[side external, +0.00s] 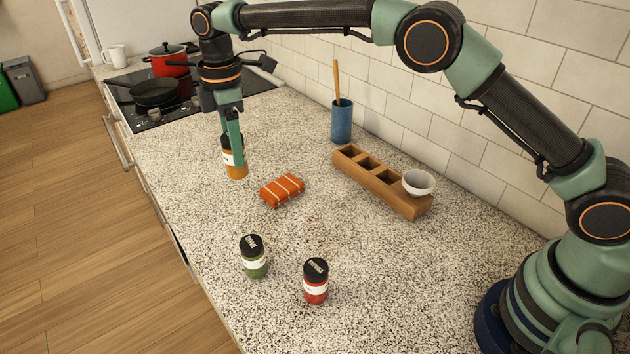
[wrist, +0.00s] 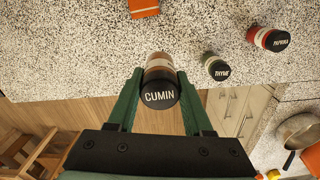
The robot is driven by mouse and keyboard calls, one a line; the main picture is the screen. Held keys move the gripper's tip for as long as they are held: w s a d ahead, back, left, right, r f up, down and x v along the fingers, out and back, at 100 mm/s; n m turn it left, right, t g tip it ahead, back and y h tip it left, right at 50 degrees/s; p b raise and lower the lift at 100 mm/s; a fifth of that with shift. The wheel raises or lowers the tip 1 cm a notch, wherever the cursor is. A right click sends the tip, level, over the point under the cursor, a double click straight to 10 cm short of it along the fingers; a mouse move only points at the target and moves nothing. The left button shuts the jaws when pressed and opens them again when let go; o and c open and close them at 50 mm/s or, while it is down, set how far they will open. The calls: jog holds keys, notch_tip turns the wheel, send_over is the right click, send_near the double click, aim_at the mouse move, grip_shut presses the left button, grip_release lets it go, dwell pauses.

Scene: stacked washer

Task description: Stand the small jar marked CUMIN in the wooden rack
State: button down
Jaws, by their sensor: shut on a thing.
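The CUMIN jar (wrist: 160,92) has a black lid with white lettering; in the side external view the jar (side external: 237,168) shows an orange-brown body and a white label. My gripper (side external: 232,150) points down and is shut on it, with a green finger on either side in the wrist view (wrist: 160,98). The jar is upright at or just above the counter; I cannot tell whether it touches. The wooden rack (side external: 376,185) lies to the right, by the tiled wall. It has several square slots in a row, and a white bowl (side external: 418,183) sits on its near end.
A red striped packet (side external: 282,190) lies between the jar and the rack. A green THYME jar (side external: 254,262) and a red PAPRIKA jar (side external: 316,284) stand nearer the front. A blue utensil cup (side external: 341,122) stands behind the rack. The stove (side external: 150,118) holds pans.

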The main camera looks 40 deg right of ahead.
notch_tip(320, 180, up, 6)
jog(key=shift+r, duration=0.15)
jog(key=shift+w+d+r, duration=0.1)
jog(key=shift+d+r, duration=0.1)
jog(key=w+d, duration=0.2)
jog(key=d, duration=2.9)
jog(key=f, duration=1.8)
jog(key=shift+s+d+f, duration=0.2)
jog(key=shift+f, duration=0.2)
jog(key=shift+f, duration=0.15)
jog(key=shift+c, duration=1.5)
grip_release()
